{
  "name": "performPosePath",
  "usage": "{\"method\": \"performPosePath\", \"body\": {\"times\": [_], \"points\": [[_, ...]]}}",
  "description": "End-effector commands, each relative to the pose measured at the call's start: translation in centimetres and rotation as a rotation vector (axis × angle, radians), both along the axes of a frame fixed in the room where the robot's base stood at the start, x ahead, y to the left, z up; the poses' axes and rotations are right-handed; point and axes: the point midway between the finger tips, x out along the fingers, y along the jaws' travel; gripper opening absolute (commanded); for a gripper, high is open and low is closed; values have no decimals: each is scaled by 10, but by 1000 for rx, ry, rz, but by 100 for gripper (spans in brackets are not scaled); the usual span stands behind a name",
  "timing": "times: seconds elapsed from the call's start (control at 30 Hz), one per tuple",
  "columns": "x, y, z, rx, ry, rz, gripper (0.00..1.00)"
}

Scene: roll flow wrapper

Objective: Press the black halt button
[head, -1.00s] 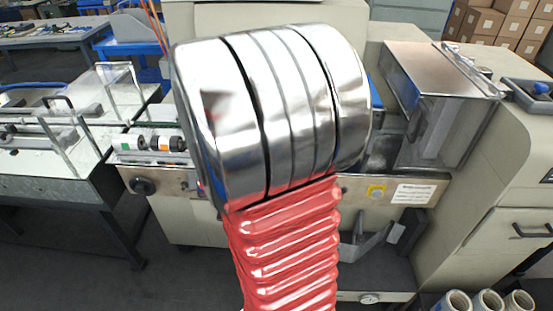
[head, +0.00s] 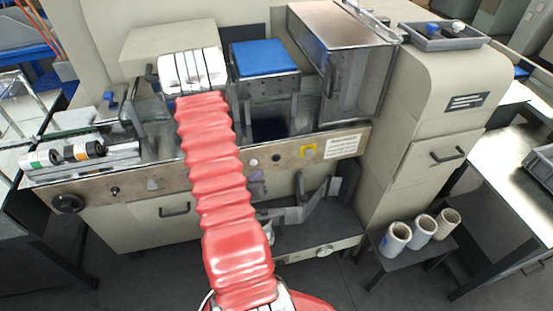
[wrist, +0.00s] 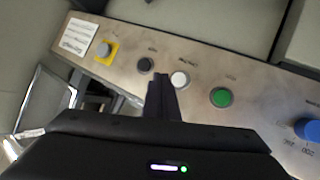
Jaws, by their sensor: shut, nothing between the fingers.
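The black button (wrist: 145,64) is a round dark button on the steel control strip (wrist: 210,70) in the wrist view. It also shows in the head view (head: 276,157), between a white button (head: 253,162) and a yellow plate with a grey knob (head: 308,151). My gripper (wrist: 162,80) is shut and empty, its tips pointing at the strip. In the wrist view the tips appear just below and between the black button and the white button (wrist: 179,78). I cannot tell whether they touch the strip.
A green button (wrist: 221,97) and a blue knob (wrist: 307,128) sit further right along the strip in the wrist view. A white label (head: 343,146) is beside the yellow plate. Metal brackets (head: 315,205) stick out below the strip. Paper rolls (head: 422,229) stand at lower right.

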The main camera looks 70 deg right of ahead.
Motion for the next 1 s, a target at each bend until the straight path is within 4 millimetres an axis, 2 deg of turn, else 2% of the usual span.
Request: {"method": "performPosePath", "body": {"times": [0.03, 0.13, 0.2, 0.33, 0.77, 1.0], "points": [[-21, -1, -10, -12, 29, -35, 0], [-53, -1, -19, -50, 81, -85, 0], [-70, 0, -23, -71, 111, -112, 0], [-89, 2, -27, -96, 144, -142, 0], [-92, 2, -27, -103, 152, -147, 0], [-86, -8, -27, -104, 152, -147, 0]]}}
